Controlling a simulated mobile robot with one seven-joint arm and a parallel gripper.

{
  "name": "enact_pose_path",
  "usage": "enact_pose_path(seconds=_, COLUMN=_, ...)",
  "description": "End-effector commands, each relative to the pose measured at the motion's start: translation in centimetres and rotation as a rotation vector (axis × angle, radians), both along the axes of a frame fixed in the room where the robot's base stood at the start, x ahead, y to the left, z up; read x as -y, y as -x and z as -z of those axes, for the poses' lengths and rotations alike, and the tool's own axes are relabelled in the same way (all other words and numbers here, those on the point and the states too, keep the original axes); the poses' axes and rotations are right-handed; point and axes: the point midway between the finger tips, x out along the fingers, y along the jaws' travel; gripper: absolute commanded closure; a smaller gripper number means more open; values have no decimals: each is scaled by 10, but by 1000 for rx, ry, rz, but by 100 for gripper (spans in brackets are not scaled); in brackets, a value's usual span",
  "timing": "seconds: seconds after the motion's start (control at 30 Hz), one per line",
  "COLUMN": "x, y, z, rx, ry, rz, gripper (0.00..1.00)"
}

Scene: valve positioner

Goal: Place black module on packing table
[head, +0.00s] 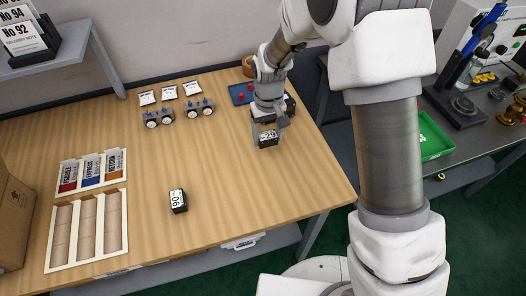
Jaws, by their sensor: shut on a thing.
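My gripper (270,124) points down over the right part of the wooden packing table (245,184). It is shut on a small black module (268,139) with a white label that seems to read 29. I cannot tell whether this module touches the table top or hangs just above it. A second black module (178,201) with a white label, perhaps 06 or 90, stands apart near the table's front middle. My wrist and forearm hide part of the table's right back area.
A blue tray (241,94) with red items and a dark object lie behind my gripper. Two wheeled grey devices (159,118) and white packets (169,92) stand at the back. Label holders (92,170) and a divided white tray (87,228) are left. The table's middle is clear.

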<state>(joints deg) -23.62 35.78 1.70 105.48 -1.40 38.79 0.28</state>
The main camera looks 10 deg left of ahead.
Motion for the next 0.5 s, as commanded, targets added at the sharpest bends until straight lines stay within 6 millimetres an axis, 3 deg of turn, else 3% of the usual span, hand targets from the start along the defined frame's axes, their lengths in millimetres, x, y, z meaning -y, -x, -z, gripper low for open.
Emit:
enact_pose_path(seconds=0.2, x=-7, y=20, z=13, rx=1, ry=0, rz=0, gripper=92)
enact_pose_path(seconds=0.5, x=-7, y=22, z=49, rx=-2, ry=2, rz=1, gripper=92)
